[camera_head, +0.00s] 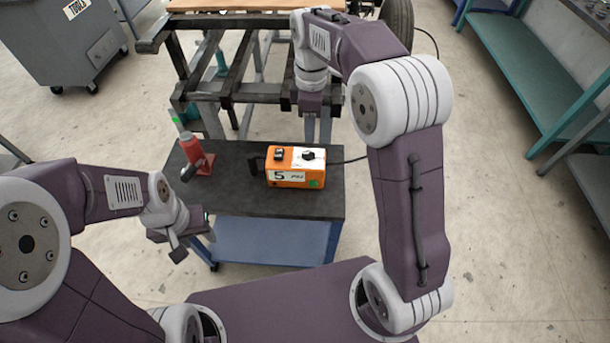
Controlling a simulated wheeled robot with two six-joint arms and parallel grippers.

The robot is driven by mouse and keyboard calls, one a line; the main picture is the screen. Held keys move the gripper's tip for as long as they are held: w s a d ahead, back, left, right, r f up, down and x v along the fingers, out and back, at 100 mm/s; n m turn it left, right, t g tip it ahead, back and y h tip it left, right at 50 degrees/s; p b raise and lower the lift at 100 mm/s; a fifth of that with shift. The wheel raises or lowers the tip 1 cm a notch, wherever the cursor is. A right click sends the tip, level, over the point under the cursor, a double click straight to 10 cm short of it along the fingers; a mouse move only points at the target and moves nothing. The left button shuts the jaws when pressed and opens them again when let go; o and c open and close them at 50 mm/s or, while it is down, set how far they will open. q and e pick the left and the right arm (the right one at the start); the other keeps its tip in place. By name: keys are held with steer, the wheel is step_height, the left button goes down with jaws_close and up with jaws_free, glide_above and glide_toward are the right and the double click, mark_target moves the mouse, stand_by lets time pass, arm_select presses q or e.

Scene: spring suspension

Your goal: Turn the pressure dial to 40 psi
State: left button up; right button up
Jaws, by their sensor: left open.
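An orange box (296,178) with a white front panel stands on the dark top of a small cart. The panel reads 5 and what looks like PSI. A black knob (308,156), apparently the pressure dial, sits on its top right; its pointer direction is too small to read. My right gripper (318,138) points down just behind and above the knob, its two fingers apart with nothing between them. It appears not to touch the box. My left gripper (192,243) is open and empty, at the cart's front left edge, well away from the box.
The cart top (240,200) is clear in front of the box. A red bottle jack (197,157) stands at its left. A black cable (348,161) runs right from the box. A dark metal frame (240,90) stands behind. Teal shelving (520,80) is at right.

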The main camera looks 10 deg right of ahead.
mark_target(308, 153)
steer(key=shift+w+a+f, duration=0.1)
steer(key=shift+w+f, duration=0.1)
steer(key=shift+f, duration=0.25)
steer(key=shift+w+a+f, duration=0.1)
steer(key=shift+w+f, duration=0.1)
steer(key=shift+f, duration=0.2)
step_height(308, 153, down, 8)
steer(key=b, duration=0.2)
steer(key=shift+r+b, duration=0.25)
steer(key=shift+b, duration=0.05)
steer(key=shift+s+f, duration=0.15)
steer(key=shift+f, duration=0.15)
arm_select(q)
steer(key=f, duration=0.3)
steer(key=shift+w+f, duration=0.3)
steer(key=shift+w, duration=0.05)
arm_select(e)
jaws_close()
